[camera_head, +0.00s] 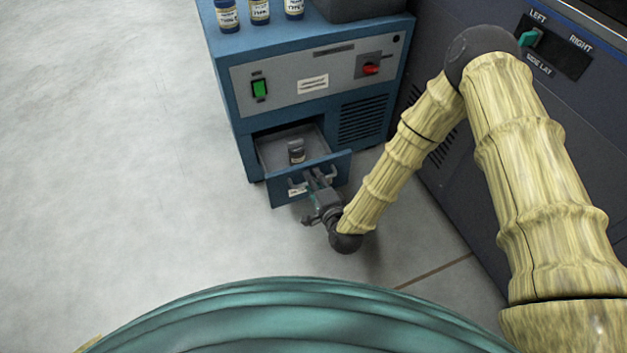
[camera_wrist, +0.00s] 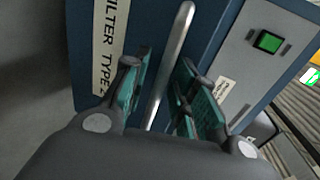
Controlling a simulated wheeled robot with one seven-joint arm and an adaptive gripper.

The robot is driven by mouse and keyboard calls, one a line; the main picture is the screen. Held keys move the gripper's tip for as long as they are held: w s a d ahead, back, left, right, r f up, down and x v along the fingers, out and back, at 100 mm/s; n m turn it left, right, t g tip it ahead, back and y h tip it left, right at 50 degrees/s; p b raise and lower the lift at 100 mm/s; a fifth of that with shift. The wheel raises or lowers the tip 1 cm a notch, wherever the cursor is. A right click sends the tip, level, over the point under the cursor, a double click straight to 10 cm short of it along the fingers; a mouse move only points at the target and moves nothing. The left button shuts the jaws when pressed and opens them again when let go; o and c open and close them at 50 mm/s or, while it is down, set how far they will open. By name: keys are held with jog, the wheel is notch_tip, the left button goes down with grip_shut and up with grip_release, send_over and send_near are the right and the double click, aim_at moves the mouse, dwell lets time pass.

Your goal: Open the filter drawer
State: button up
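The filter drawer (camera_head: 281,191) stands pulled out from the lower front of the blue cabinet (camera_head: 245,133), with its inside showing. One small dark jar with a pale label (camera_head: 296,152) stands in it. My gripper (camera_head: 318,180) is at the drawer front. In the wrist view, the metal bar handle (camera_wrist: 172,65) passes between the two teal fingers of my gripper (camera_wrist: 168,82). The fingers are apart, with a gap showing on the left side of the bar. Contact on the right side is unclear. A label reading "FILTER TYPE" (camera_wrist: 107,45) is on the drawer front.
Several labelled jars (camera_head: 260,11) and a dark box (camera_head: 358,8) stand on the cabinet top. A green switch (camera_head: 260,89) and red knob (camera_head: 371,69) are on its panel. A dark machine (camera_head: 480,185) stands at the right. The floor (camera_head: 120,150) at left is clear.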

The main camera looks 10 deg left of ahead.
jog(key=shift+s, duration=0.15)
jog(key=v, duration=1.1)
jog(key=shift+s+d, duration=0.2)
jog(key=shift+s, duration=0.15)
jog(key=s+d+f+n+g+h, duration=0.4)
jog(key=s+d+f+n+g, duration=0.3)
jog(key=s+d+f, duration=0.5)
jog(key=s+d+n+g+h, duration=0.4)
jog(key=s+d+g, duration=0.2)
jog(key=s+d, duration=0.75)
notch_tip(320, 180, up, 38)
jog(key=w+d+p, duration=0.1)
jog(key=p, duration=3.7)
jog(key=shift+w+d, duration=0.3)
jog(key=shift+d, duration=0.05)
